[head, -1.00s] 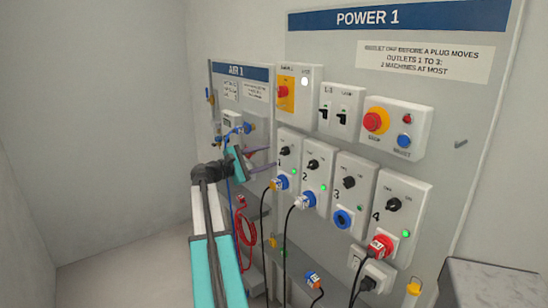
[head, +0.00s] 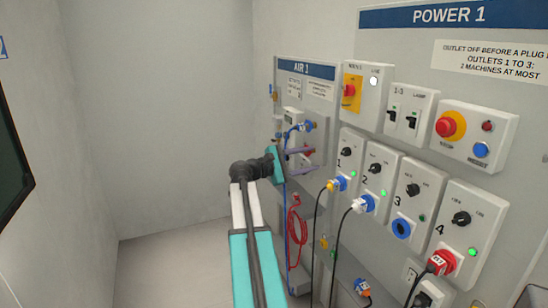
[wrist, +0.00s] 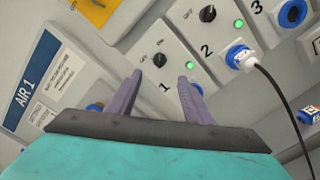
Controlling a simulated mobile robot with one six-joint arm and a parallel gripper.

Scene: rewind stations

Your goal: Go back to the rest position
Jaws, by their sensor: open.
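My gripper (head: 308,159) is at the end of my outstretched arm, in front of the boards between the AIR 1 board (head: 307,69) and outlet 1 (head: 346,152). In the wrist view, the two purple fingers of my gripper (wrist: 160,78) stand apart with nothing between them. Outlet 1 (wrist: 150,52) shows behind and between the fingers, with its green lamp lit. Its lower part is hidden by my gripper. Whether a finger touches the panel I cannot tell.
Outlets 2 (head: 377,172) and 4 (head: 463,225) hold plugs with hanging cables; outlet 3 (head: 408,195) has an empty blue socket. A red coiled hose (head: 295,232) hangs below the air board. A dark screen (head: 12,160) is at the left edge. The floor (head: 170,265) on the left is clear.

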